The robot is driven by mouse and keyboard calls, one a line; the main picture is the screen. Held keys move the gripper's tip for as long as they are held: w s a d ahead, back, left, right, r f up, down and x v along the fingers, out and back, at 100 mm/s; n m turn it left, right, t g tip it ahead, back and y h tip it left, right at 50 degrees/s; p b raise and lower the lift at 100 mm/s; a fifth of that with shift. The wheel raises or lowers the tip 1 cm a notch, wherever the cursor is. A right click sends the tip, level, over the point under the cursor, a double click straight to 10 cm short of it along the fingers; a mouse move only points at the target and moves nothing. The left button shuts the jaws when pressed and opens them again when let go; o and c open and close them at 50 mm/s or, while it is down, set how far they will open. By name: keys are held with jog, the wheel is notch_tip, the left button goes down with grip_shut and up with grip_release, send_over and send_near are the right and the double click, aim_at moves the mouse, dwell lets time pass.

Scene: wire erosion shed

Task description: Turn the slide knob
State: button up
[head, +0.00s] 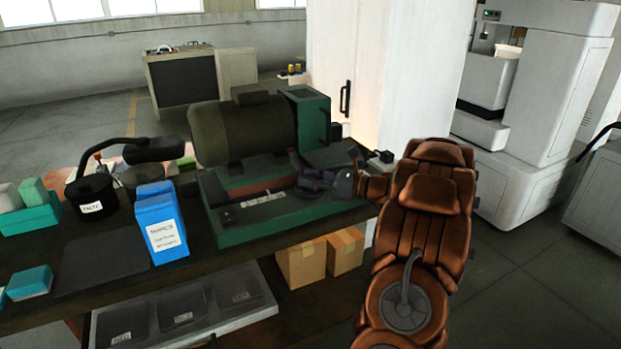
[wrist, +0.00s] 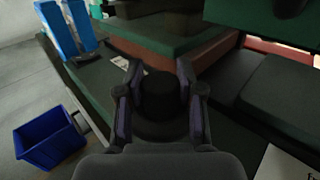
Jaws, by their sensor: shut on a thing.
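The slide knob (wrist: 160,98) is a dark round piece on the green machine, seen in the wrist view between my fingers. My gripper (wrist: 157,70) is shut on it, with one finger on each side. In the head view my gripper (head: 316,181) reaches in from the right over the right part of the green machine base (head: 285,224). The knob is hidden or too dark to make out there. The knob's turn angle cannot be read.
A dark motor-like drum (head: 245,130) stands behind the machine base. A blue box (head: 161,225) and a black pot (head: 92,195) stand left on the bench. Cardboard boxes (head: 306,260) sit below. A blue bin (wrist: 50,137) is on the floor. A pale column (head: 385,70) rises behind.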

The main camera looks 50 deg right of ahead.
jog(key=c, duration=0.4)
jog(key=shift+m+t+h+b, duration=0.7)
jog(key=shift+m+h+b, duration=0.65)
jog(key=shift+h, duration=0.85)
jog(key=m+h+b, duration=0.2)
jog(key=h+b, duration=0.1)
jog(key=shift+f+m, duration=0.15)
jog(key=shift+m, duration=0.1)
jog(key=m+h+b, duration=0.1)
jog(key=h+b, duration=0.1)
jog(key=b, duration=0.3)
jog(key=shift+f, duration=0.1)
jog(key=m+h+b, duration=0.2)
jog(key=h+b, duration=0.1)
jog(key=b, duration=0.9)
jog(key=shift+h, duration=0.3)
